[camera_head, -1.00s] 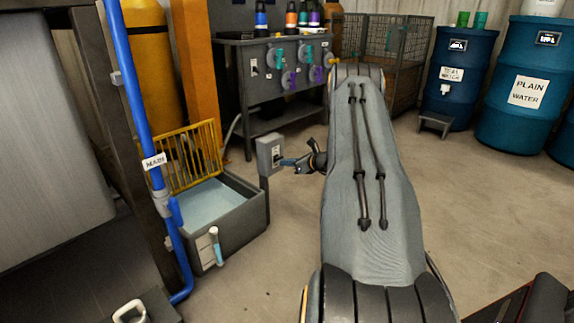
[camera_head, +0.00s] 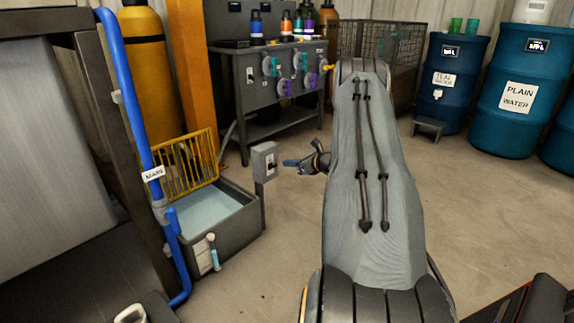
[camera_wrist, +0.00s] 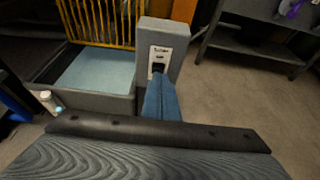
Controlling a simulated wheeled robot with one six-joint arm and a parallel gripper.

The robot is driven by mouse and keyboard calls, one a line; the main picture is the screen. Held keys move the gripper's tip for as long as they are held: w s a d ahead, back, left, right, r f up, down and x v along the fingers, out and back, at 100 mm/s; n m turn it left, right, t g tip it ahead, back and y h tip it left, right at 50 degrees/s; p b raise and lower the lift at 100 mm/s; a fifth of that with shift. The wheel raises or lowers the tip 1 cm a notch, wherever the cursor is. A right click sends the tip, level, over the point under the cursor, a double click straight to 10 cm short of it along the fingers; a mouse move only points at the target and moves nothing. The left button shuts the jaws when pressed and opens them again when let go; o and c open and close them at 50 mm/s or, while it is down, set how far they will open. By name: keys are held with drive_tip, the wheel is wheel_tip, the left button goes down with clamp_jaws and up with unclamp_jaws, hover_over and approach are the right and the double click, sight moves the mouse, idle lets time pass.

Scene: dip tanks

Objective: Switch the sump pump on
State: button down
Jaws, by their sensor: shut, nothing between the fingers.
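A grey switch box (camera_head: 264,161) stands on a post at the right corner of the sump tank (camera_head: 236,222). In the wrist view the box (camera_wrist: 174,35) shows a white plate with a small label and a dark switch (camera_wrist: 158,67); I cannot read the label or tell the switch's position. My gripper (camera_head: 288,163) is shut and empty, with blue fingers pointing left at the box. In the head view a small gap separates the fingertips from its face. In the wrist view the fingers (camera_wrist: 160,78) lie just below the switch, partly covering the plate's lower area.
The sump tank holds pale blue liquid, with a yellow rack (camera_head: 186,165) at its back. A blue pipe (camera_head: 133,90) runs down at the left. A dark bench (camera_head: 234,100) with valves and bottles stands behind. Blue drums (camera_head: 509,125) stand at the right. The floor between is clear.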

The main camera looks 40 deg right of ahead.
drive_tip(key=shift+s+d+r+p, duration=0.1)
drive_tip(key=shift+s+r+p, duration=0.45)
drive_tip(key=shift+s+r, duration=0.45)
drive_tip(key=shift+w, duration=0.1)
